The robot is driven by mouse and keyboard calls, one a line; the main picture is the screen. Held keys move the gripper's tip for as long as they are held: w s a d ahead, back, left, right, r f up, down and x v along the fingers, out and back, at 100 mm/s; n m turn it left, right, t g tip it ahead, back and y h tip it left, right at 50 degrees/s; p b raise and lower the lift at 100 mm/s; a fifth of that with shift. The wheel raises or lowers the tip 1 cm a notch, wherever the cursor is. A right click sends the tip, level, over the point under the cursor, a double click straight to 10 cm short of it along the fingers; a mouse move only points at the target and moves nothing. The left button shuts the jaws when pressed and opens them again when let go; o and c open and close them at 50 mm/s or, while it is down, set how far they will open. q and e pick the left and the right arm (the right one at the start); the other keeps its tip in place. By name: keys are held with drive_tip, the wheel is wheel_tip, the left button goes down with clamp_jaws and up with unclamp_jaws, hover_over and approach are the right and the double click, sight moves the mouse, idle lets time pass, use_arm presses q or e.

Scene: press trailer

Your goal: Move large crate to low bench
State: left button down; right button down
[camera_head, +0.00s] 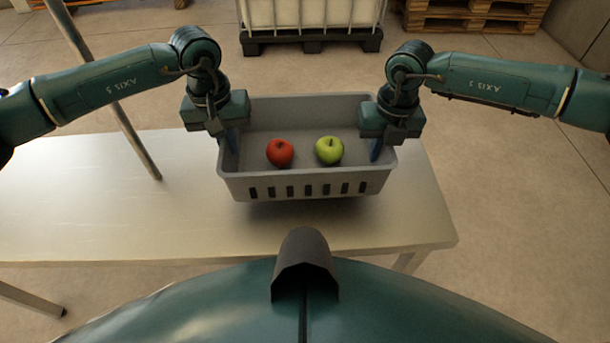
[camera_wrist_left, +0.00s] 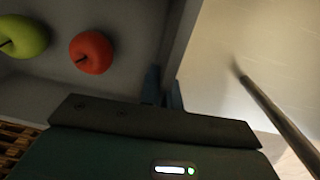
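The large crate (camera_head: 308,187) is a grey open bin with slots along its near side. It is over the right part of the low bench (camera_head: 90,215), with a dark shadow beneath its near edge; I cannot tell whether it touches the top. A red apple (camera_head: 280,152) and a green apple (camera_head: 328,150) lie inside. My left gripper (camera_head: 231,142) is shut on the crate's left wall; the wrist view shows its fingers (camera_wrist_left: 162,88) on both sides of that wall. My right gripper (camera_head: 377,150) is at the right wall and appears shut on it, its outer finger hidden.
A white tank on a dark pallet (camera_head: 312,40) stands behind the bench. Wooden pallets (camera_head: 475,12) are at the back right. A metal pole (camera_head: 105,90) rises at the left, also in the wrist view (camera_wrist_left: 275,115).

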sight(232, 158)
use_arm(q)
drive_tip(key=shift+f, duration=0.1)
use_arm(e)
drive_tip(key=shift+d+f, duration=0.1)
drive_tip(key=shift+f, duration=0.05)
